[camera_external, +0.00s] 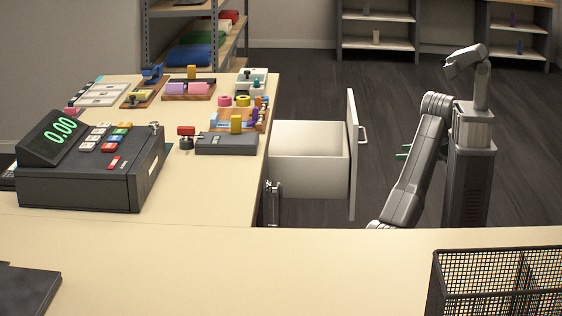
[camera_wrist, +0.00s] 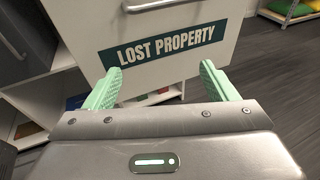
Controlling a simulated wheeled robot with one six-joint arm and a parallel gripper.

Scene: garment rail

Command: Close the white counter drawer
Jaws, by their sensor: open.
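The white drawer (camera_external: 310,172) stands pulled well out of the counter's right side, its inside showing from above. Its tall front panel carries a metal bar handle (camera_external: 363,135). In the wrist view the white drawer front (camera_wrist: 240,22) has a dark "LOST PROPERTY" label and fills the upper middle; part of the handle (camera_wrist: 150,4) shows at the top edge. My gripper (camera_wrist: 160,82) has green fingers spread wide with nothing between them. In the external view my gripper (camera_external: 402,151) is to the right of the drawer front, with a gap between, partly hidden by my arm.
The counter (camera_external: 215,215) holds a cash register (camera_external: 95,155), a card terminal (camera_external: 227,143) and small coloured items. A wire basket (camera_external: 500,285) stands on the near counter at right. Shelves (camera_external: 378,30) line the back wall. Dark floor behind the drawer is clear.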

